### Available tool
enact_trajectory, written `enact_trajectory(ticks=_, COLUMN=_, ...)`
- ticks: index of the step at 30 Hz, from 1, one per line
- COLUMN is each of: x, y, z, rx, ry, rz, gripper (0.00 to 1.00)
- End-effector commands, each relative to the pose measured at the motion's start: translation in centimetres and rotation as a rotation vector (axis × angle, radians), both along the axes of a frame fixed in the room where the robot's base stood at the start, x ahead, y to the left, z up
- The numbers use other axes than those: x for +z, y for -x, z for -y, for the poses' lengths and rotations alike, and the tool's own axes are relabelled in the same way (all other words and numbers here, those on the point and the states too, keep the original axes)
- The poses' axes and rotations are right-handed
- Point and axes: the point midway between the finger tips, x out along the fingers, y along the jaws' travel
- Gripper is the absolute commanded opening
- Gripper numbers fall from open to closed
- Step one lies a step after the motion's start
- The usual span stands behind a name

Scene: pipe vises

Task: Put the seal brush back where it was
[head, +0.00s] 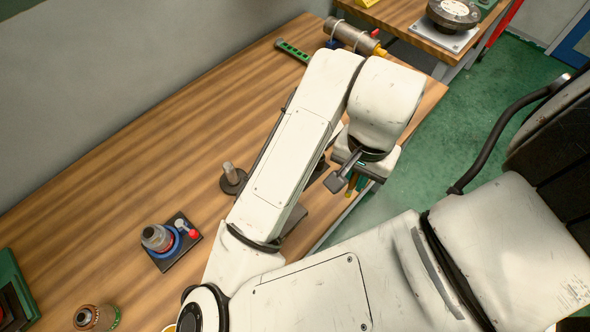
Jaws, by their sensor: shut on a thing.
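My gripper (353,177) is at the right front edge of the wooden bench, its jaws pointing down. It is shut on a thin brown and green piece (352,184) that looks like the seal brush. Most of this piece is hidden by the jaws and the arm. Whether it touches anything below cannot be told. Part of the bench beside the gripper is hidden behind my white arm.
The wooden bench (130,215) holds a round dark base with a grey post (231,178), a dark plate with a grey cap and blue ring (172,241), an orange-green jar (97,317), a green strip (292,51) and a strapped grey cylinder (355,37). Green floor (440,110) lies right.

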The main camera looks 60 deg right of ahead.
Motion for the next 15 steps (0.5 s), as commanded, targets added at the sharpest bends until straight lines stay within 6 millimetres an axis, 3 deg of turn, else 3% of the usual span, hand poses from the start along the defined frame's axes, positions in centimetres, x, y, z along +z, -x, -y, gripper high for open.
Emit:
enact_trajectory(ticks=9, x=-1.9, y=-2.1, z=0.9, rx=-0.005, ry=-0.001, rz=0.006, gripper=0.0)
enact_trajectory(ticks=15, x=-3.1, y=-6.3, z=2.7, rx=0.006, ry=0.001, rz=-0.004, gripper=0.0)
